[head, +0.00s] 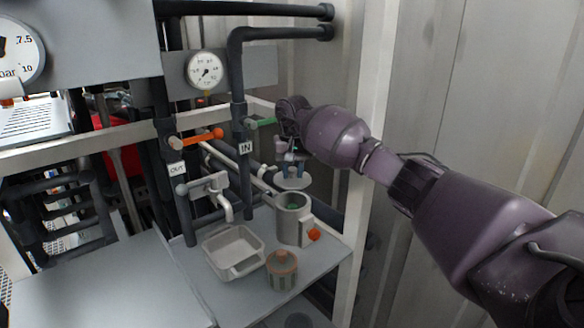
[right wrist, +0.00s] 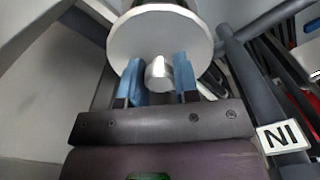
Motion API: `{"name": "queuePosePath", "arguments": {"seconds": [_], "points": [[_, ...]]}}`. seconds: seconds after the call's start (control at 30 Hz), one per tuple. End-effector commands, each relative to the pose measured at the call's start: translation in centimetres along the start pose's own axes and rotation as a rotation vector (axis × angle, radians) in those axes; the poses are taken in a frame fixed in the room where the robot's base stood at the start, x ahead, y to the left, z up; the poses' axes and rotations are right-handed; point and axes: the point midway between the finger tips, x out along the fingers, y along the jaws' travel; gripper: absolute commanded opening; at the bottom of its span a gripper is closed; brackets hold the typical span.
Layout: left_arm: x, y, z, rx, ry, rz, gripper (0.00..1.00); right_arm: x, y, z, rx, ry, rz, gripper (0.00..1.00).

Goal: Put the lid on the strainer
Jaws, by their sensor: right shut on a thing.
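The lid (head: 292,183) is a round light-grey disc in the head view, held in the air just above and behind the strainer. The strainer (head: 291,220) is a grey cylinder standing on the table, open at the top, with something green inside and an orange knob low on its right side. My right gripper (head: 291,168) is shut on the lid's knob. In the right wrist view the lid (right wrist: 160,32) faces the camera, and its metal knob sits between the blue fingertips (right wrist: 159,75). The lid is apart from the strainer. My left gripper is not in view.
A light-grey basin (head: 233,252) stands left of the strainer, and a striped round jar (head: 282,270) stands in front of it. Dark pipes with the IN label (head: 246,148) and a green-handled valve (head: 262,122) rise behind. The left table (head: 105,285) is bare.

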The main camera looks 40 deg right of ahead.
Motion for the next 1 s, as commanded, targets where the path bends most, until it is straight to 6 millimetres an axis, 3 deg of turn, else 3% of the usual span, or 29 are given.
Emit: {"name": "queuePosePath", "arguments": {"seconds": [1.0], "points": [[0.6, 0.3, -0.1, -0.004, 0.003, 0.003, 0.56, 5.0, 0.0, 0.0, 0.000, -0.001, -0.001, 0.00]]}}
